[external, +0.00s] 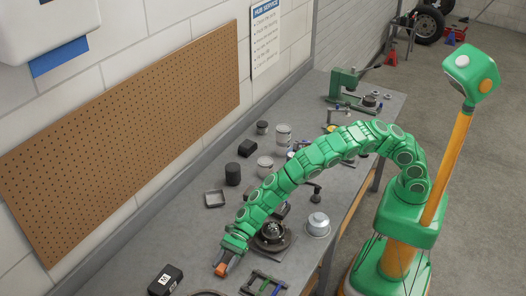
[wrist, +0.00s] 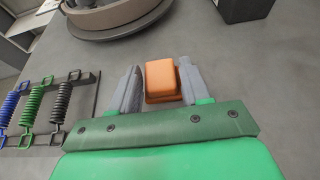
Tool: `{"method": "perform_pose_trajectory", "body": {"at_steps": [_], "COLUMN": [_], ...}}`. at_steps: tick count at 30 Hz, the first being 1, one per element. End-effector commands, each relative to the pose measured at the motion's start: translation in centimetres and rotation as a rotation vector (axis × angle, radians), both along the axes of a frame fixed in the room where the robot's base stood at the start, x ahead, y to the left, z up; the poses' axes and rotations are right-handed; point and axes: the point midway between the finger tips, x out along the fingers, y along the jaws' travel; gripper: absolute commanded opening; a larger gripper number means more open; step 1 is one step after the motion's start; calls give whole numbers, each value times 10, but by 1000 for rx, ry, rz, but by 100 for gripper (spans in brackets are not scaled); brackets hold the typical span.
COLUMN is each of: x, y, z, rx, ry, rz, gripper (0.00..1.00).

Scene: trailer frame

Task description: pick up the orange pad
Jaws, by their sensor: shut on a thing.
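The orange pad (wrist: 161,80) is a small block with a rounded top, held between the two grey fingers of my gripper (wrist: 160,72) in the wrist view. In the external view the pad (external: 220,269) shows as a small orange patch at the tip of my gripper (external: 225,264), low over the near part of the grey workbench. My gripper is shut on the pad, one finger at each side. I cannot tell whether the pad touches the bench top. Part of its lower side is hidden by the gripper.
A rack of coloured springs (external: 264,284) lies close to the right of my gripper. A dark round hub (external: 273,236) sits just beyond it. A black box (external: 165,281) stands to the left. Bare bench (external: 200,235) shows left of my arm.

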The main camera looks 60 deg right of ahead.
Motion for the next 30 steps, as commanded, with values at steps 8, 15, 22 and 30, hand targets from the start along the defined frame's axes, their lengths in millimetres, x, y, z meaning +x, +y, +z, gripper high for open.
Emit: {"method": "perform_pose_trajectory", "body": {"at_steps": [8, 15, 22, 30], "x": [1, -8, -18, -27], "y": [0, -12, -22, -36], "z": [33, 45, 63, 81], "rx": [2, -4, 0, -3], "ry": [-6, -3, -2, -3], "rz": [0, -1, 2, -1], "gripper": [17, 17, 17, 17]}}
